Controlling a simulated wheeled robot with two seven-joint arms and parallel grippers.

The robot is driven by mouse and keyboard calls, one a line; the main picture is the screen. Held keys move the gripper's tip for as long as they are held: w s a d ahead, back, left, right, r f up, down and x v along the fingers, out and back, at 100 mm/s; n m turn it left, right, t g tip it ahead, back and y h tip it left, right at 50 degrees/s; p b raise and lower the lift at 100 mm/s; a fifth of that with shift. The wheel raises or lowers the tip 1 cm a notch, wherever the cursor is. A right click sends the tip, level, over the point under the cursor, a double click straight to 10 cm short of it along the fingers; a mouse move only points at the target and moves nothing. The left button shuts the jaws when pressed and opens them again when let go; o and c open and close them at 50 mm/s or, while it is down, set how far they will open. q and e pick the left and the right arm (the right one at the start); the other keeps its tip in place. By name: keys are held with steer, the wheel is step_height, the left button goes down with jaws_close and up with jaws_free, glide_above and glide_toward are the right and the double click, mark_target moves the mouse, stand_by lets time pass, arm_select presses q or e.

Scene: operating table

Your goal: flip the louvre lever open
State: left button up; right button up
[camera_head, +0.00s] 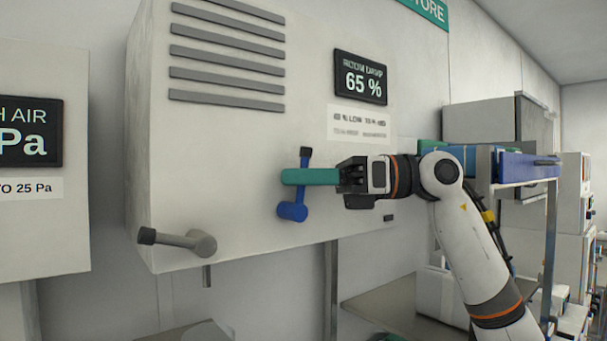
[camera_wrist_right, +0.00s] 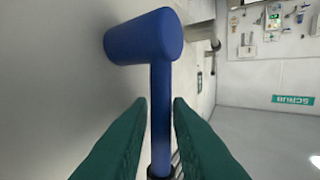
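A blue lever (camera_head: 292,211) is mounted on the front of the pale wall box (camera_head: 225,140), below the grey louvre slats (camera_head: 227,54). Its round hub is at the bottom, and its arm points up to a black tip. My right gripper (camera_head: 288,177) reaches in from the right with its teal fingers level, across the lever's arm. In the right wrist view the blue lever (camera_wrist_right: 145,38) runs down between the two fingers (camera_wrist_right: 160,108). The fingers are apart, with a narrow gap on each side of the arm. My left gripper is not in view.
A grey lever (camera_head: 180,241) with a dark tip pointing left sits at the box's lower left. A display reading 65 % (camera_head: 360,77) is above right of the blue lever. A shelf rack with blue bins (camera_head: 525,166) stands at the right, behind my arm.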

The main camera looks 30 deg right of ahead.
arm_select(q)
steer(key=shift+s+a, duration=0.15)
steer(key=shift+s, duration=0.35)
arm_select(e)
jaws_close()
arm_select(q)
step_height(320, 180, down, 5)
steer(key=b, duration=0.4)
steer(key=shift+b, duration=0.4)
arm_select(e)
steer(key=m+t+y, duration=0.1)
steer(key=d+m+t+y, duration=0.1)
steer(key=shift+d+f+m+y, duration=0.25)
steer(key=shift+d+m+y, duration=0.05)
jaws_free()
steer(key=shift+f, duration=0.1)
